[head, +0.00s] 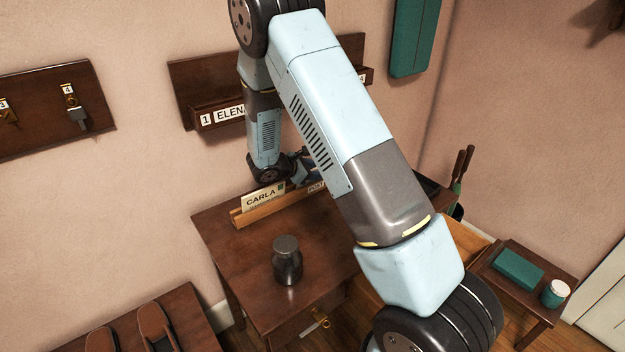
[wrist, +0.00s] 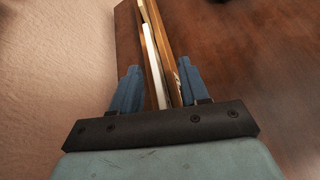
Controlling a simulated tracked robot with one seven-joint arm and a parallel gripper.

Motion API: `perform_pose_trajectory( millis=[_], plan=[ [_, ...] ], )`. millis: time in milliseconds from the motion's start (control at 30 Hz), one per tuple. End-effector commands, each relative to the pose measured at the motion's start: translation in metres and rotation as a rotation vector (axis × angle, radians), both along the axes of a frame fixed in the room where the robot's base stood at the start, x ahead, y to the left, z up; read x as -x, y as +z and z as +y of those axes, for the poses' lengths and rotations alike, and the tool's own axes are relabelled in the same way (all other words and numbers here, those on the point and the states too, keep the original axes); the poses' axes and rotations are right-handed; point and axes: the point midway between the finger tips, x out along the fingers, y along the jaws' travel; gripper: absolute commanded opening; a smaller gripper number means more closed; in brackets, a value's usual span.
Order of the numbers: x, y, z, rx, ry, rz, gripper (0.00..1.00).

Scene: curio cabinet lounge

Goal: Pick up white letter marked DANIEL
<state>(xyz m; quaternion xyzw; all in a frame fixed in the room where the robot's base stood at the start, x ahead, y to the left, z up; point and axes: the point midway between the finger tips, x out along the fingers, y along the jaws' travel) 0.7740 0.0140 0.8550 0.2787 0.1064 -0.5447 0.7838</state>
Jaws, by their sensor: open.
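No letter marked DANIEL can be read in either view. In the head view a cream letter marked CARLA (head: 262,200) stands upright in a wooden rack (head: 245,219) on the brown table. My gripper (head: 305,168) is at the rack's far right part, partly hidden behind my arm. In the wrist view my gripper (wrist: 158,72) is open, with blue fingers on either side of the rack. A thin white edge of a letter (wrist: 152,62) shows between the fingers, standing in the rack; its name is hidden. I cannot tell whether the fingers touch anything.
A dark jar (head: 287,262) stands on the table in front of the rack. A wall shelf with an ELENA label (head: 229,114) hangs behind my arm. A key board (head: 50,108) hangs at left. A small table (head: 525,290) at right holds a green box and a tin.

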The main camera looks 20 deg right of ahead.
Motion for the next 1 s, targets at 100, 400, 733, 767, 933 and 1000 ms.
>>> perform_pose_trajectory(
  millis=[100,400,733,767,933,1000],
  plan=[
    [-0.0007,-0.0007,-0.0009,-0.001,0.001,0.000,0.45],
    [-0.0004,-0.0005,-0.0004,-0.001,0.001,0.000,0.26],
    [0.0001,-0.0008,-0.0003,-0.001,0.000,0.000,0.00],
    [0.0001,-0.0008,-0.0003,-0.001,0.000,0.000,0.00],
    [0.0003,-0.0009,-0.0004,-0.001,-0.001,0.001,0.00],
    [0.0004,-0.0008,-0.0004,-0.001,-0.001,0.001,0.00]
  ],
)
